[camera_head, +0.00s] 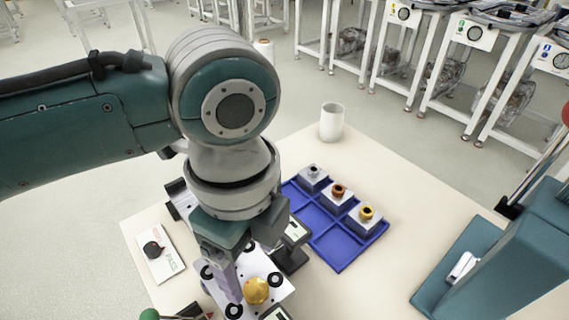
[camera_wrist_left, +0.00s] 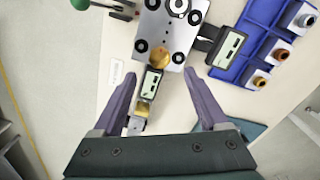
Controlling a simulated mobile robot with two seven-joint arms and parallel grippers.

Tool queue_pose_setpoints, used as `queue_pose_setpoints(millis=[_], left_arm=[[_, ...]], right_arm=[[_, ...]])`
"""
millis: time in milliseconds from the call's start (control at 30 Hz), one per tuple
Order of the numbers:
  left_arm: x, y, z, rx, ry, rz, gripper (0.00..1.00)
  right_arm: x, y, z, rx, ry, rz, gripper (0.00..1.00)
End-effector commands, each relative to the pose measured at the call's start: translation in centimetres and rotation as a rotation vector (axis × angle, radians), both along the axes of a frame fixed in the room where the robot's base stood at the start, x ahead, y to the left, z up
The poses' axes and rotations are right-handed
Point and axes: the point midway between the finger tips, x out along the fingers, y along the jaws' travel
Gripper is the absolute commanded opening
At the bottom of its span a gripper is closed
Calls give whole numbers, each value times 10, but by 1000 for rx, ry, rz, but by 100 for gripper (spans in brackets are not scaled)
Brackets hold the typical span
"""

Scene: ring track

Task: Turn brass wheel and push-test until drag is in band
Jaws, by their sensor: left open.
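A rounded brass piece (camera_head: 256,291) sits on the near part of a pale plate (camera_head: 262,268) with black rings; it also shows in the left wrist view (camera_wrist_left: 159,57). I cannot tell which brass piece is the wheel. My left gripper (camera_head: 237,290) is above the plate's left side in the head view, partly hiding it. In the left wrist view its two fingers (camera_wrist_left: 161,98) are spread apart with nothing held between them. The display readings are too small to read.
A blue tray (camera_head: 324,265) holds three blocks topped by grey, copper and brass rings. A white cup (camera_head: 331,123) stands behind it. A second display (camera_wrist_left: 230,46) flanks the plate. A white card (camera_head: 165,265) with a black piece lies left.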

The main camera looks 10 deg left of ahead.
Motion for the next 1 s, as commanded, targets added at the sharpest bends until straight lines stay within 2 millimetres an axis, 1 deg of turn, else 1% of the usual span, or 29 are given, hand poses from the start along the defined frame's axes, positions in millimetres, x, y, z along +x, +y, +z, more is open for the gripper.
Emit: queue_pose_setpoints(millis=[33,100,233,367,767,867,967,1000], left_arm=[[0,0,11,-1,-3,-1,76],[1,0,21,0,-3,0,76],[0,0,33,0,-1,0,76],[0,0,36,1,1,1,76],[-2,-2,35,-6,1,7,76],[-12,-13,33,-51,-3,53,76],[-30,-31,32,-144,-9,181,76],[-38,-37,33,-189,-13,260,76]], right_arm=[[0,0,3,0,0,0,0],[0,0,4,0,0,0,0],[0,0,5,0,0,0,0],[0,0,5,0,0,0,0],[0,0,5,0,0,0,0],[0,0,6,0,0,0,0],[0,0,7,0,0,0,0],[0,0,8,0,0,0,0]])
